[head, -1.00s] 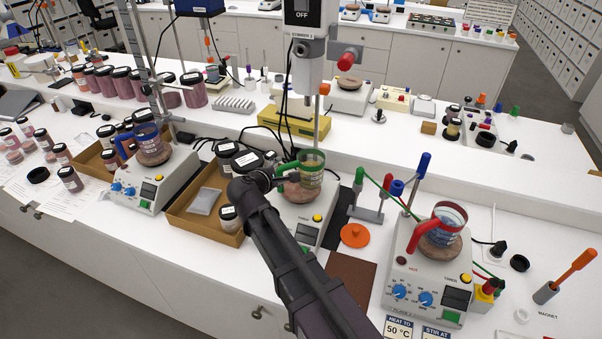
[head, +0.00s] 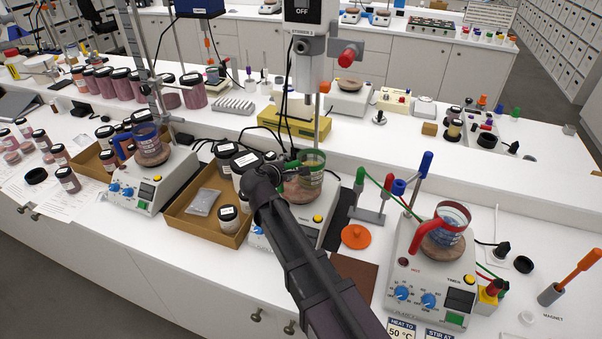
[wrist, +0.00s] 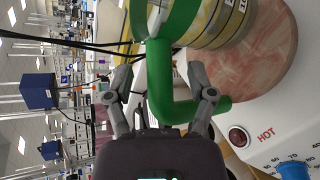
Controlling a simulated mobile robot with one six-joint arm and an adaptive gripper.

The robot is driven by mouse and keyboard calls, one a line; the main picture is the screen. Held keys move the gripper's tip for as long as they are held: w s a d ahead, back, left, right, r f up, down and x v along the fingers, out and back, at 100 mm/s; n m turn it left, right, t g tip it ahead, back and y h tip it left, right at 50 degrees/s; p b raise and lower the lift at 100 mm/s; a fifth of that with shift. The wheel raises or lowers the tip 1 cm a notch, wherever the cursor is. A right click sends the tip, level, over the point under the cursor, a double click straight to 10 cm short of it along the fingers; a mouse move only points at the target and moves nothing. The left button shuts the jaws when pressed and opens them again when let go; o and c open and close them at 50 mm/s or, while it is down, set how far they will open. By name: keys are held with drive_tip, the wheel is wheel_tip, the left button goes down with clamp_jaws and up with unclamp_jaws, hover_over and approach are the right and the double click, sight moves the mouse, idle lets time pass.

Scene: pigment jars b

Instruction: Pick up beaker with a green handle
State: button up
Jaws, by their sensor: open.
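The beaker with the green handle (head: 312,163) stands on the round top of the middle hotplate (head: 303,215), below the stirrer. My gripper (head: 287,170) is at the left side of this beaker in the head view, partly hiding the handle. In the wrist view the green handle (wrist: 161,80) reaches between the two open fingers of my gripper (wrist: 157,84). The fingers lie on either side of the handle and do not appear closed on it. The beaker's glass wall (wrist: 228,22) with a label and yellowish content shows at the top.
A stirrer (head: 308,50) with a rod hangs above the beaker. A red-handled beaker (head: 447,230) stands on the right hotplate and a blue-handled one (head: 146,138) on the left hotplate. A cardboard tray (head: 180,218) with jars lies left of my arm. Cables run behind.

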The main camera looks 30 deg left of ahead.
drive_tip(key=shift+c, duration=0.2)
clamp_jaws()
drive_tip(key=shift+r, duration=0.1)
drive_tip(key=shift+r+p, duration=1.75)
drive_tip(key=shift+p, duration=0.1)
drive_tip(key=s+d, duration=0.3)
drive_tip(key=s, duration=0.4)
drive_tip(key=s+d+r+p, duration=0.1)
drive_tip(key=s+d, duration=0.3)
drive_tip(key=s, duration=0.3)
drive_tip(key=shift+s+r, duration=0.15)
drive_tip(key=shift+d, duration=0.1)
drive_tip(key=w+a+r+p, duration=0.1)
drive_tip(key=w+a, duration=0.2)
drive_tip(key=w+a+r+p, duration=0.1)
drive_tip(key=w+a, duration=0.2)
drive_tip(key=w, duration=0.1)
drive_tip(key=w+a+r+p, duration=0.1)
drive_tip(key=w+a, duration=0.2)
drive_tip(key=w, duration=0.1)
drive_tip(key=shift+w+a, duration=0.2)
drive_tip(key=shift+a, duration=0.05)
